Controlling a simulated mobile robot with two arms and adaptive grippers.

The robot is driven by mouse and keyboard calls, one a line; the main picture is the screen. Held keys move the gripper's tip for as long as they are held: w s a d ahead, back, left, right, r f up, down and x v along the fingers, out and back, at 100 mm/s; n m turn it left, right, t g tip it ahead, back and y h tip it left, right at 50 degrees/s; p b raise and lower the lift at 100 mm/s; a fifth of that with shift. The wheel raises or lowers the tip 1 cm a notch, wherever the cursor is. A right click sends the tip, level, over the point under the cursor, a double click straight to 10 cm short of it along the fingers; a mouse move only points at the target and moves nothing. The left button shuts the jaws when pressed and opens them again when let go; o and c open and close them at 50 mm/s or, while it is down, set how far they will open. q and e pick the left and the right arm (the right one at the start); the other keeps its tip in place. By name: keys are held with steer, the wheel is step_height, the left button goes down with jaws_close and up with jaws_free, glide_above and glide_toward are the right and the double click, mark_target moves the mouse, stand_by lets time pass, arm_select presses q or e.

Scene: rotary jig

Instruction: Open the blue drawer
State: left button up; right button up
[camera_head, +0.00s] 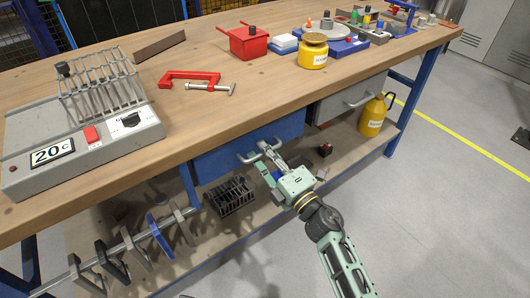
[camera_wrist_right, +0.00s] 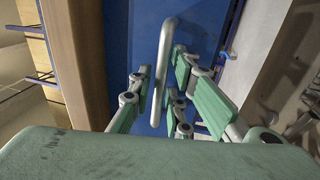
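The blue drawer (camera_head: 225,158) hangs under the front edge of the workbench in the head view, its front close under the tabletop edge. Its grey bar handle (camera_head: 246,158) is on the front. My right gripper (camera_head: 268,161) is at the handle. In the right wrist view the blue drawer front (camera_wrist_right: 200,30) is ahead, and the handle (camera_wrist_right: 166,45) runs between the two spread fingers of my right gripper (camera_wrist_right: 162,80). The fingers look open, with a gap on the right side of the handle. My left gripper is not in view.
A grey drawer (camera_head: 345,98) is to the right, beside a yellow can (camera_head: 374,116) on the lower shelf. A black wire basket (camera_head: 231,196) sits on that shelf. Clamps hang on a rail (camera_head: 130,246) at left. The floor (camera_head: 440,210) in front is clear.

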steer(key=shift+c, duration=0.5)
jaws_close()
steer(key=shift+d, duration=0.1)
